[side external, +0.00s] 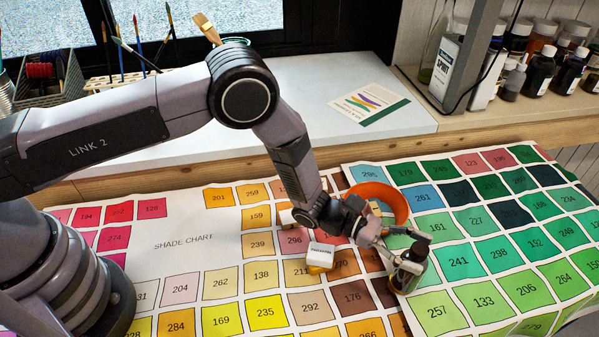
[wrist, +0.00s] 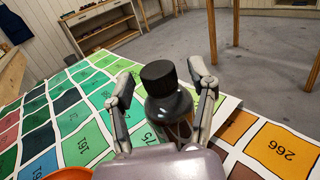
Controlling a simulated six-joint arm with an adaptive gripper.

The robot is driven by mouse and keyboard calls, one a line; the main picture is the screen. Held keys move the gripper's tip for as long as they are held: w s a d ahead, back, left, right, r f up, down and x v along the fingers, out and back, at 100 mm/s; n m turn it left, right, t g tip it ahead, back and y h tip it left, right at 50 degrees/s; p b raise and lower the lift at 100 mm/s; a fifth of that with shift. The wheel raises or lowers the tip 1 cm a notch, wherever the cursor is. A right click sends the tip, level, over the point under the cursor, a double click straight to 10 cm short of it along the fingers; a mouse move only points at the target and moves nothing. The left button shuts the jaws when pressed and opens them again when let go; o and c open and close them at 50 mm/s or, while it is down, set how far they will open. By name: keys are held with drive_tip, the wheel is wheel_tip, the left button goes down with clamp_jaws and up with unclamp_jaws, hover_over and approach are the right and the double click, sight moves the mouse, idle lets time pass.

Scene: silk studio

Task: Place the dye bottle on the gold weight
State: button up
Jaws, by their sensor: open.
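In the wrist view the bottle (wrist: 168,106) is between the open fingers (wrist: 162,80), with a gap at the left finger; contact at the right finger is unclear. Its lower part is hidden by my gripper there. A small block with a yellow side and white labelled top (side external: 320,257) lies left of my gripper. I cannot tell whether this is the gold weight.
An orange bowl (side external: 397,200) stands behind my gripper, with a small tan object (side external: 375,208) at it, partly hidden. Another small pale item (side external: 287,217) lies beside my wrist. Overlapping shade charts (side external: 190,240) cover the table. Bottles (side external: 540,72) line the back-right shelf.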

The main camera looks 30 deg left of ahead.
drive_tip(key=shift+r, duration=0.1)
drive_tip(key=shift+a+r, duration=0.1)
drive_tip(key=shift+a, duration=0.15)
drive_tip(key=a, duration=1.1)
drive_tip(key=s+a+r+m+g+y, duration=0.2)
drive_tip(key=s+a+r+m, duration=0.15)
drive_tip(key=r, duration=0.35)
drive_tip(key=s+a+r+m+g+y, duration=0.1)
drive_tip(key=s+a+r+m+g, duration=0.1)
drive_tip(key=r+m, duration=0.35)
drive_tip(key=s+a+r+m+g+y, duration=0.2)
drive_tip(key=s+a+r, duration=0.1)
drive_tip(key=r, duration=0.6)
drive_tip(key=s+a+r+m+t+y, duration=0.2)
drive_tip(key=s+a+r+t+y, duration=0.1)
drive_tip(key=a, duration=0.5)
drive_tip(key=s+a+r+m+t+y, duration=0.3)
drive_tip(key=s+a+t+y, duration=0.1)
drive_tip(key=s+a, duration=0.3)
drive_tip(key=s+a+r+m+t+y, duration=0.2)
drive_tip(key=s+a+y, duration=0.3)
drive_tip(key=a, duration=0.6)
drive_tip(key=shift+r+m+t+y, duration=0.4)
drive_tip(key=shift+r+t+y, duration=0.1)
drive_tip(key=shift+t, duration=0.2)
drive_tip(key=shift+s+d, duration=0.1)
